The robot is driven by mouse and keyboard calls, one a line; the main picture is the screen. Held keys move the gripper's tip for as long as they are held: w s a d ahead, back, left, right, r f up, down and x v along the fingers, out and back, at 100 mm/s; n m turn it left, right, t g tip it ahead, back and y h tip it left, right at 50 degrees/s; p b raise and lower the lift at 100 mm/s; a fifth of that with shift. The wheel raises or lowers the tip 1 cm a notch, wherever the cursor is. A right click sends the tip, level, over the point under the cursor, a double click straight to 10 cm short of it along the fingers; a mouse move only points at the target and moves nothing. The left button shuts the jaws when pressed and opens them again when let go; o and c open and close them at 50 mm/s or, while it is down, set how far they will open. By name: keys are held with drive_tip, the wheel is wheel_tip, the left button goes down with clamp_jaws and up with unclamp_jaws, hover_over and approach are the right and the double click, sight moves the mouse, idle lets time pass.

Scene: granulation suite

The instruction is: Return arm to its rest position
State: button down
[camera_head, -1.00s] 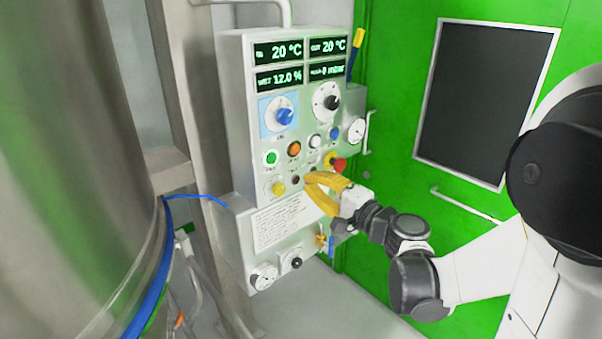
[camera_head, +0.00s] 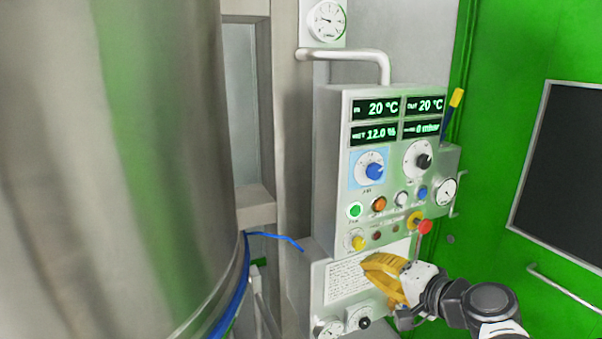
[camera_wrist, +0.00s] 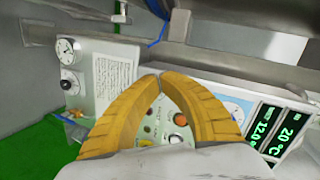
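My gripper (camera_head: 366,267) has yellow fingers and is in front of the lower part of the control panel (camera_head: 335,165), by the printed label sheet (camera_head: 345,283). In the wrist view my gripper (camera_wrist: 160,76) has its two curved fingers meeting at the tips, with nothing held between them. Panel buttons show through the arch between the fingers. Part of my arm shows at the lower right of the head view, with the rest out of frame. Whether the fingers touch the panel is not clear.
A large steel vessel (camera_head: 120,150) fills the left. The panel carries a blue knob (camera_head: 375,171), a black knob (camera_head: 424,161) and a red emergency button (camera_head: 425,227). A thin blue cable (camera_head: 275,236) sticks out beside it. A green wall (camera_head: 500,100) with a dark window (camera_head: 565,170) is at right.

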drive_tip(key=s+d+f+n+g+h, duration=0.1)
drive_tip(key=s+f+n+g+h, duration=0.1)
drive_tip(key=s, duration=0.7)
drive_tip(key=s+d+f+n+g+h, duration=0.1)
drive_tip(key=s+f+n+g+h, duration=0.2)
drive_tip(key=s, duration=0.6)
drive_tip(key=n+h, duration=0.2)
drive_tip(key=n, duration=0.1)
drive_tip(key=shift+d+f+n+g, duration=0.3)
drive_tip(key=shift+n, duration=0.1)
drive_tip(key=shift+w, duration=0.1)
idle(0.7)
